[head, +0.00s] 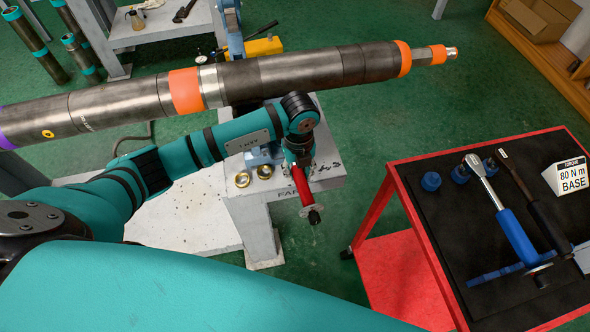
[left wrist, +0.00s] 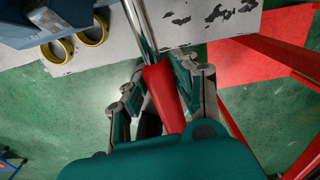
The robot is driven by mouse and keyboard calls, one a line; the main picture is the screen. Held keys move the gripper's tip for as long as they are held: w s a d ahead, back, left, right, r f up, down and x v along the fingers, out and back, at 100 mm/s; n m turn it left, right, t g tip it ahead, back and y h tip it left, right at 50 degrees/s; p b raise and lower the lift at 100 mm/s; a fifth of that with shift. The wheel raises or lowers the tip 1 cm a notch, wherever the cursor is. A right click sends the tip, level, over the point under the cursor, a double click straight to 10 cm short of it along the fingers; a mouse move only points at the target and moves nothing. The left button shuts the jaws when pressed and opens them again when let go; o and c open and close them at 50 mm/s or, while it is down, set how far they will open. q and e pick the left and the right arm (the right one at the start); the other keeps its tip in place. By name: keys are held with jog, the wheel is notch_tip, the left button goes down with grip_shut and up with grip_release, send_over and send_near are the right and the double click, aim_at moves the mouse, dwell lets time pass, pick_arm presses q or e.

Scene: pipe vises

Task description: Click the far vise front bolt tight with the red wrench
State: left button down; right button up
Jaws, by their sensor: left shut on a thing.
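My left gripper (head: 299,158) is shut around this handle; in the left wrist view the handle (left wrist: 163,92) lies between the two fingers (left wrist: 158,74). The wrench's bright metal shaft (left wrist: 138,28) runs up out of that view, so its head is not seen. Part of the blue far vise (head: 262,156) shows behind my left arm and below the pipe. Its front bolt is hidden, and I cannot tell whether the wrench is on it. My right gripper is not in view.
A long grey pipe (head: 290,75) with orange bands crosses above my left arm. Two brass rings (head: 242,179) lie on the stand. A red cart (head: 375,215) at right carries a blue-handled wrench (head: 517,236), a black-handled wrench and blue sockets. Green floor is open between the stand and cart.

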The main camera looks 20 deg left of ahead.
pick_arm(q)
jog(key=shift+r+p, duration=1.8)
jog(key=shift+r, duration=0.55)
